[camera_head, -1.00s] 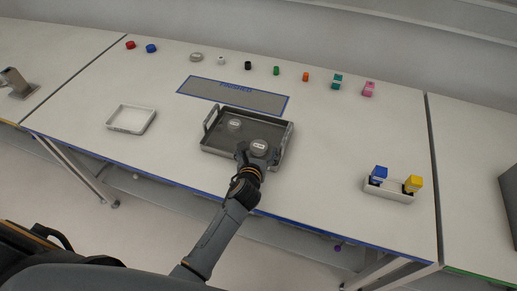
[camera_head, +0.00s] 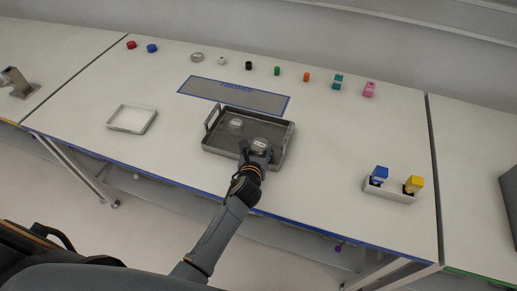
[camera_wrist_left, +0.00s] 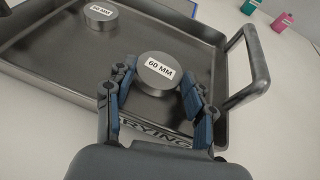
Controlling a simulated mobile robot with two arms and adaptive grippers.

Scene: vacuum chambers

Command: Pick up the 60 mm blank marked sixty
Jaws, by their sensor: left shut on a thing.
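The grey round blank labelled "60 MM" (camera_wrist_left: 158,72) is between the fingers of my left gripper (camera_wrist_left: 156,88) in the left wrist view. It also shows in the head view (camera_head: 260,144), at the right part of the dark carrying tray (camera_head: 222,148). My left gripper (camera_head: 257,155) is shut on this blank from the front side. Whether the blank touches the tray floor cannot be told. A second grey blank (camera_wrist_left: 99,16) lies in the tray to the left, and it shows in the head view (camera_head: 236,125). My right gripper is not in view.
A grey mat with a blue border (camera_head: 233,96) lies behind the tray. A white open tray (camera_head: 132,119) stands to the left. A holder with blue and yellow stamps (camera_head: 389,191) stands to the right. Several small coloured items line the table's back.

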